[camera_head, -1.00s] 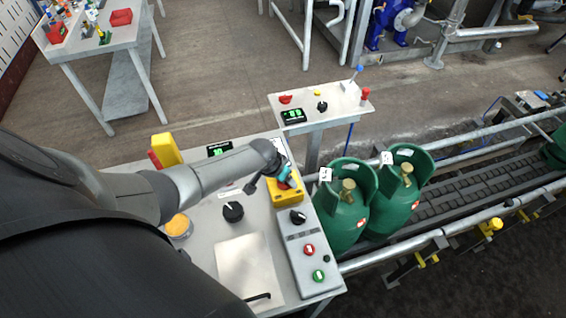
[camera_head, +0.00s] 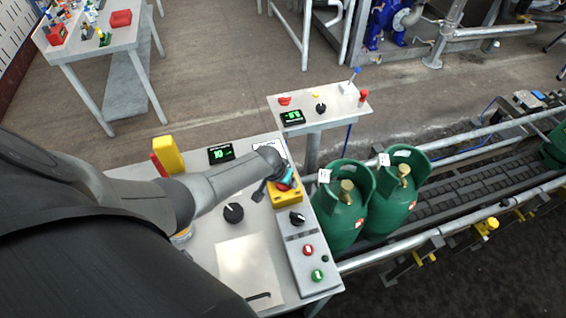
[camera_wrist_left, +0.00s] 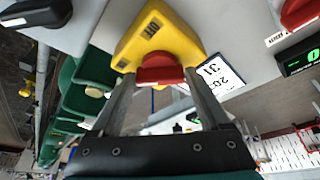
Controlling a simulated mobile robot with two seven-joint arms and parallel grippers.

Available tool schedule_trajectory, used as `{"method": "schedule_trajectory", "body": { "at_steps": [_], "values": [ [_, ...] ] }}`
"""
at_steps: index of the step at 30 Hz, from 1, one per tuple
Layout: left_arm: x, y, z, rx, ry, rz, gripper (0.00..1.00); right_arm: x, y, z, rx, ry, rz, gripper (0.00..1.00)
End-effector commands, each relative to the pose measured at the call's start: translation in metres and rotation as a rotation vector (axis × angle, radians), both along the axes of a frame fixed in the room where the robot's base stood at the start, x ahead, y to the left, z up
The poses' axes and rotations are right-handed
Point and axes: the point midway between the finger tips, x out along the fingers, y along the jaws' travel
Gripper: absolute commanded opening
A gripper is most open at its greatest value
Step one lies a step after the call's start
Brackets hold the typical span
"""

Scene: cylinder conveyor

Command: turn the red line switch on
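The red switch knob (camera_head: 286,183) sits on a yellow box (camera_head: 287,199) at the desk's back right corner. In the left wrist view the knob (camera_wrist_left: 160,76) is a red bar on the yellow box (camera_wrist_left: 158,34), with "OFF" lettering on the box. My right gripper is not in view.
A black dial (camera_head: 233,212), a dark selector knob (camera_head: 297,218), a red button (camera_head: 308,250) and a green button (camera_head: 317,275) lie near. A yellow block (camera_head: 168,154) stands left of a display (camera_head: 221,153). Green gas cylinders (camera_head: 341,220) stand beside the desk on the conveyor.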

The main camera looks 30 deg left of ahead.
Motion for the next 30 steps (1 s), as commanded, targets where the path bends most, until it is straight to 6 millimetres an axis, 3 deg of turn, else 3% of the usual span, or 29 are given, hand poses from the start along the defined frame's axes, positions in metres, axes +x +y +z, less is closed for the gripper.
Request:
{"method": "schedule_trajectory", "body": {
  "at_steps": [5, 16, 30],
  "values": [
    [0.0, 0.0, 0.0, 0.001, 0.0, -0.002, 1.0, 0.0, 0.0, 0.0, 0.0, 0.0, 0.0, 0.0],
    [-0.002, 0.0, 0.006, 0.002, -0.002, -0.005, 1.0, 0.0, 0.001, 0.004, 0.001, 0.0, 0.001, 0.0],
    [-0.024, -0.002, 0.062, 0.002, -0.003, -0.005, 1.0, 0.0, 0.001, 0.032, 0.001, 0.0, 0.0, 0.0]
  ]
}}
